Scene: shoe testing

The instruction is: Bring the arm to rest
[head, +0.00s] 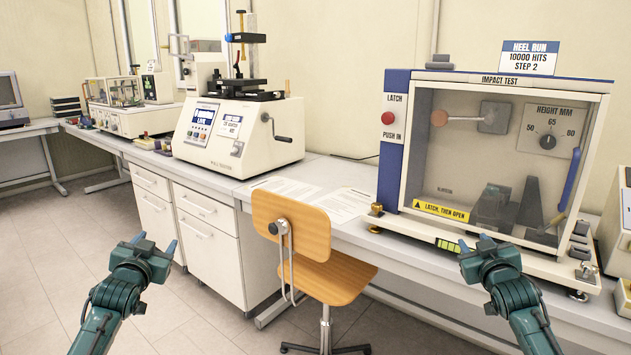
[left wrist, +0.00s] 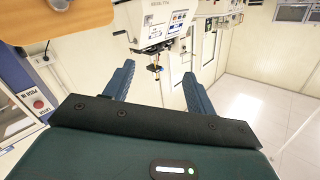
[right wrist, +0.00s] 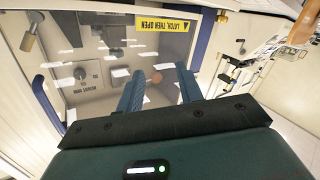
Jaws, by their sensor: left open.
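My left gripper (head: 155,243) is raised over the floor at the left of the head view, in front of the white drawer cabinets. Its two blue fingers stand wide apart with nothing between them in the left wrist view (left wrist: 159,73). My right gripper (head: 475,242) is raised in front of the impact test cabinet (head: 394,150) at the right. Its fingers are apart and empty in the right wrist view (right wrist: 160,72), a narrower gap than the left one. Both forearms come up from the bottom edge of the head view. Neither gripper visibly holds anything.
A wooden chair (head: 296,230) stands between my arms, before the long bench (head: 340,175). The impact cabinet's clear door appears shut, with a blue handle (head: 571,180). A cranked test machine (head: 240,135) stands further left. Open floor (head: 50,280) lies at the left.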

